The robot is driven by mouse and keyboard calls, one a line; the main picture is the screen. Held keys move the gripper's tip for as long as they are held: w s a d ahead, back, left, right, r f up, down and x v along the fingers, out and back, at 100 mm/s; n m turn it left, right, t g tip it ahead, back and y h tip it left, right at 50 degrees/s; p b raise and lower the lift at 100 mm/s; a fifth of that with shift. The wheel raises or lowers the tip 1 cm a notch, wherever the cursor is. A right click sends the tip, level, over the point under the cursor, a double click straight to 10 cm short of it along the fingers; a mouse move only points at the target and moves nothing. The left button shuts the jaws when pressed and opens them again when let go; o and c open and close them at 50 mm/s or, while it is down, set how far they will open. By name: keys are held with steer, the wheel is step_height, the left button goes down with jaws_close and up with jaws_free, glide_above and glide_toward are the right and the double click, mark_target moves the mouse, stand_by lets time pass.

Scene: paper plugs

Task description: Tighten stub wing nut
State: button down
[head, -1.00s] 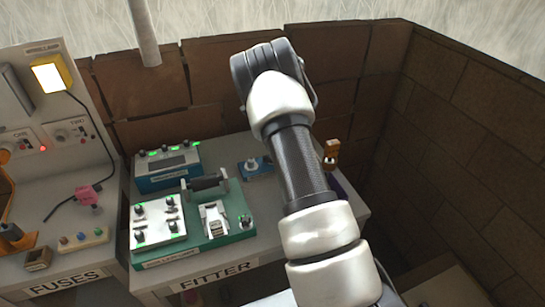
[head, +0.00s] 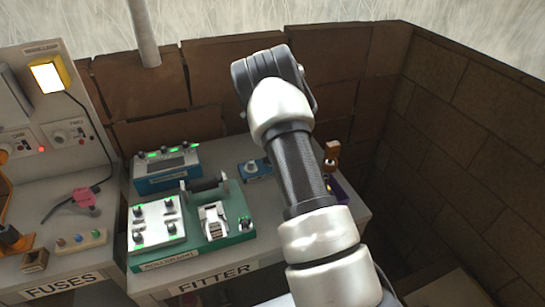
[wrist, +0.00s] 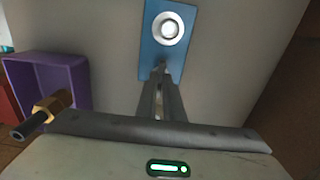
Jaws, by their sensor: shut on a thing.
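The stub, a round pale metal post (wrist: 168,29), stands on a blue plate (wrist: 150,57). The plate also shows in the head view (head: 264,173), at the back of the fitter bench. In the wrist view my gripper (wrist: 161,70) points at the near edge of the plate, with its tips just short of the stub in the picture. Its narrow fingers are closed on a small grey piece, which may be the wing nut; its shape is mostly hidden between them. In the head view my arm hides the gripper.
A purple tray (wrist: 45,60) is left in the wrist view, with a brass fitting (wrist: 50,106) in front. A green-based roller unit (head: 243,226) and blue meter box (head: 165,182) stand left of the stub plate. Brick walls close the back and right.

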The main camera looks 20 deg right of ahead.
steer(key=shift+m, duration=0.3)
steer(key=m, duration=0.3)
stand_by(0.4)
steer(key=c, duration=2)
jaws_free()
steer(key=shift+r+p, duration=1.35)
steer(key=shift+r, duration=0.6)
